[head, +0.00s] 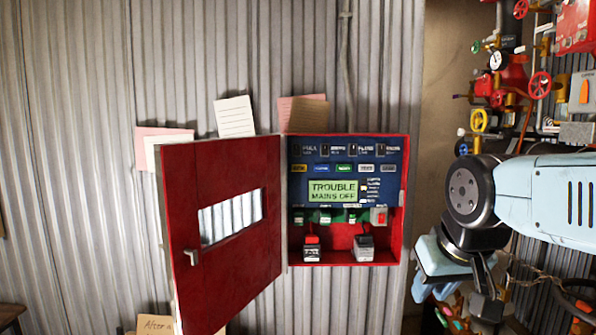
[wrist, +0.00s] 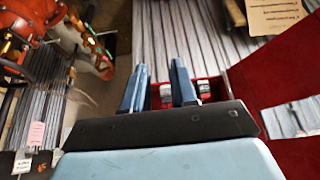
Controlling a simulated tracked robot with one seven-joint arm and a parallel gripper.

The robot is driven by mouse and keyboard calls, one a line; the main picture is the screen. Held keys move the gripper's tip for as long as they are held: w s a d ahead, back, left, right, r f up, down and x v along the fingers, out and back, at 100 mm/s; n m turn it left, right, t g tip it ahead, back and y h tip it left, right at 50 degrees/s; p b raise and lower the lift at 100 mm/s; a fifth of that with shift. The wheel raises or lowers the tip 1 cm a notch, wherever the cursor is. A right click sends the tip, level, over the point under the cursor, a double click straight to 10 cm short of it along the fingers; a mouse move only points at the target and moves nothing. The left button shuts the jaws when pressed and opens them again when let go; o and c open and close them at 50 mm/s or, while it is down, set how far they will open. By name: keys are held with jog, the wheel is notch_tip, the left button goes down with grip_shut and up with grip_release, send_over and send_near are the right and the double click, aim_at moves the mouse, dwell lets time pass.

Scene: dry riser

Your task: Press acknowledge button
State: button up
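A red alarm cabinet (head: 404,200) is fixed to the corrugated wall, its red door (head: 218,270) swung open to the left. Inside is a blue control panel (head: 300,190) with a green display (head: 333,190) reading "TROUBLE MAINS OFF". Small coloured buttons (head: 344,168) sit above the display; green ones (head: 326,217) and a red one (head: 379,215) sit below. Their labels are too small to read, so I cannot tell which is acknowledge. My gripper (wrist: 158,80) is open and empty, its fingers apart; in the head view it is right of the cabinet, apart from it.
Two battery-like blocks (head: 363,248) stand on the cabinet floor. Paper notes (head: 235,116) stick out around the cabinet top. Red valves and pipes (head: 510,80) crowd the right side beyond my arm. A cardboard sign (head: 155,325) is low at left. The space before the panel looks clear.

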grip_shut()
dwell(1.4)
